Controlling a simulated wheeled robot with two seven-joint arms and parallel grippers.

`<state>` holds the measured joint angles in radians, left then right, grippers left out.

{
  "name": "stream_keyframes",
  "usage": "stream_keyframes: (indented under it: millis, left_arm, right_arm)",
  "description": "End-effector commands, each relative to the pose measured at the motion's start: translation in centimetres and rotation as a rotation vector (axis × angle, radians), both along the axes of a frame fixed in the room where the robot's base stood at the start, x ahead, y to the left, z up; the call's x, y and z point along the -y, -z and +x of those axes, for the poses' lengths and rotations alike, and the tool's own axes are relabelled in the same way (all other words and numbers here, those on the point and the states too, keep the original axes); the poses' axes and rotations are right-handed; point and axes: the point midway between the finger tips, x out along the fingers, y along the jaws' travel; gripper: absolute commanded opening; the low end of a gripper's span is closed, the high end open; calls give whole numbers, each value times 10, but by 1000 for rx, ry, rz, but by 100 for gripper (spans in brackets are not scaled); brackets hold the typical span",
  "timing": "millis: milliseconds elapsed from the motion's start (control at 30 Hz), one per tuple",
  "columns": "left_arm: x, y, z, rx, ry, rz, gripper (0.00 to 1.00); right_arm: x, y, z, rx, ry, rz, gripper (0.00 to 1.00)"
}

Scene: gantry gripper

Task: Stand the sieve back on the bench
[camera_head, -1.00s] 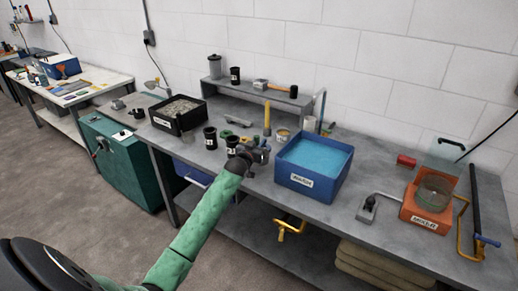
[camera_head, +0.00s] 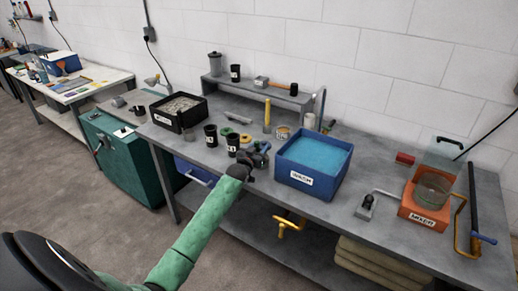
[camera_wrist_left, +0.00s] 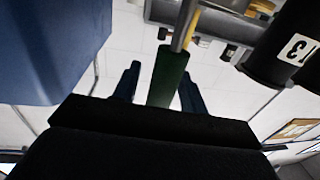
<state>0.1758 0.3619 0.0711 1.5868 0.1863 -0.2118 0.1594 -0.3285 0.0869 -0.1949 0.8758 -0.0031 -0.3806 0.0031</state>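I cannot pick out the sieve for certain in either view. My left gripper (camera_head: 260,155) is over the front of the bench (camera_head: 335,205), left of the blue wash tub (camera_head: 301,179). In the left wrist view its dark blue fingers (camera_wrist_left: 160,90) stand apart. A dark green handle (camera_wrist_left: 168,75) with a metal shaft lies between them, with a gap to the left finger. I cannot tell whether this handle belongs to the sieve. My right gripper is not in view.
Black cups (camera_head: 211,136) stand left of my gripper, one close in the wrist view (camera_wrist_left: 285,45). Behind are a yellow-handled tool (camera_head: 267,115) and a tin (camera_head: 282,132).

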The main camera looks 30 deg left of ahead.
Motion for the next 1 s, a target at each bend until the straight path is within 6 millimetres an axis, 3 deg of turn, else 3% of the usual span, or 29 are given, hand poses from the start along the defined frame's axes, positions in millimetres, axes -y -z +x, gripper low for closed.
stream_keyframes:
  millis: [200,333,367,433,600,800,1000]
  left_arm:
    - [0,-5,0,0,0,0,43]
    - [1,1,-13,0,0,0,43]
    - [2,1,-17,0,0,0,43]
    - [3,1,-28,1,0,0,43]
    - [6,2,-59,0,0,0,43]
    - [9,2,-92,0,0,1,43]
    - [11,0,-113,1,0,0,43]
  right_arm:
    - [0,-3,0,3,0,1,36]
    - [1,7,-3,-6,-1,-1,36]
    - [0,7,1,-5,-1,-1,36]
    - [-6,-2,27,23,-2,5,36]
    - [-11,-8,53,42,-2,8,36]
    - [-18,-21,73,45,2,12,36]
    - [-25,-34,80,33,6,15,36]
